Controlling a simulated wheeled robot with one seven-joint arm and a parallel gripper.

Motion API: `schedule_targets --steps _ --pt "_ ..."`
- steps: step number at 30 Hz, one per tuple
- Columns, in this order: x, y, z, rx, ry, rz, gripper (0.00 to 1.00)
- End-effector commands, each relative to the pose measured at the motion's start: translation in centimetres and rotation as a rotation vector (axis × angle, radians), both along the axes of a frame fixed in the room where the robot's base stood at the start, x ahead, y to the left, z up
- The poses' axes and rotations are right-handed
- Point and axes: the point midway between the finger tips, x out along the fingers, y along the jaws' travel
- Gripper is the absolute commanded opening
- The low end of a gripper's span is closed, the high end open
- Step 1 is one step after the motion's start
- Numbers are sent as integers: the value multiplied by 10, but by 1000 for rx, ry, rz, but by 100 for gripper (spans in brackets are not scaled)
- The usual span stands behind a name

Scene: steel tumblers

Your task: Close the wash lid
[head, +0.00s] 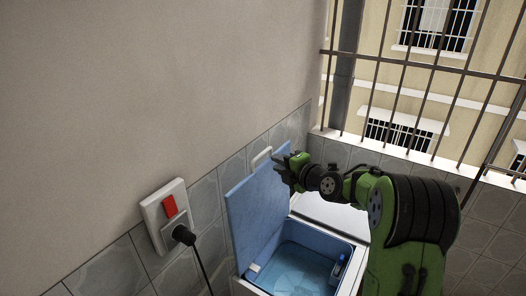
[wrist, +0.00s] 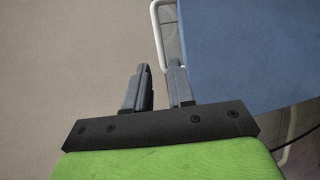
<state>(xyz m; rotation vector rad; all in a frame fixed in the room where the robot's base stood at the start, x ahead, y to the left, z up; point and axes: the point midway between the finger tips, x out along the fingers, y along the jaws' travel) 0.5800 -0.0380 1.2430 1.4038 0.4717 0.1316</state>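The wash lid (head: 258,205) is a blue panel standing open, steeply raised along the wall side of the washer. My gripper (head: 284,161) is at the lid's upper right edge in the head view. In the wrist view its fingers (wrist: 158,66) are apart with nothing between them. The right fingertip is close to the handle and lid edge; contact is unclear.
The washer's open tub (head: 297,272) is blue inside and seems to hold water, with a small blue item (head: 338,268) at its right side. A wall socket (head: 166,214) with a black plug and cord (head: 200,262) is left of the lid. A barred window (head: 430,80) is at the right.

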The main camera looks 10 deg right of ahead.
Motion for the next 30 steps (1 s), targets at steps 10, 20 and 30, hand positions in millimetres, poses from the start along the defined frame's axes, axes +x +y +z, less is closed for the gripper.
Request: schedule_targets --steps 10,20,30 --pt "75 31 -16 2 2 1 23" --pt "93 38 -24 1 3 -1 23" --pt "92 37 -24 1 3 -1 0"
